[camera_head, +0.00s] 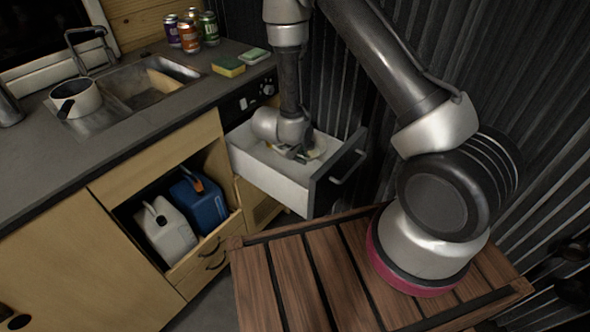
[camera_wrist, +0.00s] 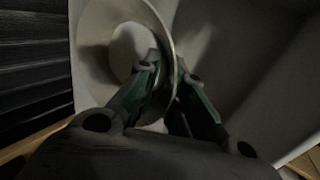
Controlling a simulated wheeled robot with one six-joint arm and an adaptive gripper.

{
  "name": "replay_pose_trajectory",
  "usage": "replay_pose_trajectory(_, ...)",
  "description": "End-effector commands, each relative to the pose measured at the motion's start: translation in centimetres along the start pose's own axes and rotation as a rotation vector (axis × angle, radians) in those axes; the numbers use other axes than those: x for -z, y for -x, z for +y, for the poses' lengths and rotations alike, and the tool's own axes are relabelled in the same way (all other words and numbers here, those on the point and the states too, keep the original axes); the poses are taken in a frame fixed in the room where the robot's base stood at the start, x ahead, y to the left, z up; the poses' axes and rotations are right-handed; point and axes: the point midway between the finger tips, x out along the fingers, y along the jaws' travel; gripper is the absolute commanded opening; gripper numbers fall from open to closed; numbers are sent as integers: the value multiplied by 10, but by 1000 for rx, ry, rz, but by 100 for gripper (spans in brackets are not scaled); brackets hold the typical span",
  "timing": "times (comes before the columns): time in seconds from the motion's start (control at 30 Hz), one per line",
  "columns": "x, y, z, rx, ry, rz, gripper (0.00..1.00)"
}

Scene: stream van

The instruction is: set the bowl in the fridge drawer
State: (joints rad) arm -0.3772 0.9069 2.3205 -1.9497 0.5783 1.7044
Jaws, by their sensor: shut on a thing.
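The fridge drawer (camera_head: 268,173) is pulled open under the right end of the counter. My gripper (camera_head: 300,154) reaches down into it from above. The bowl (camera_head: 318,146) is pale and shows only partly beside my fingers in the head view. In the wrist view the bowl (camera_wrist: 97,65) is tilted on its side, with its round inside facing me. My gripper (camera_wrist: 172,85) is shut on the bowl's rim, one finger on the inside and one on the outside. The bowl is inside the drawer walls; whether it touches the drawer floor I cannot tell.
The drawer's dark front and handle (camera_head: 349,165) stick out near the slatted wooden top (camera_head: 300,270). A sink (camera_head: 150,88) with a white pot (camera_head: 76,98), several cans (camera_head: 188,35) and sponges (camera_head: 228,67) are on the counter. Jugs (camera_head: 165,230) stand in the open cabinet below.

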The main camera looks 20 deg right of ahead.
Motion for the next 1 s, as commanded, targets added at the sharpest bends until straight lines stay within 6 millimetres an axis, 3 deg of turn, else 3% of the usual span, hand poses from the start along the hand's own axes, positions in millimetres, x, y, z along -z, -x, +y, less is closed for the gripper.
replay_pose_trajectory(0.43, 0, -49, -30, -1, 1, -1, 0)
replay_pose_trajectory(1.0, 1, -59, -36, -1, 0, 1, 0)
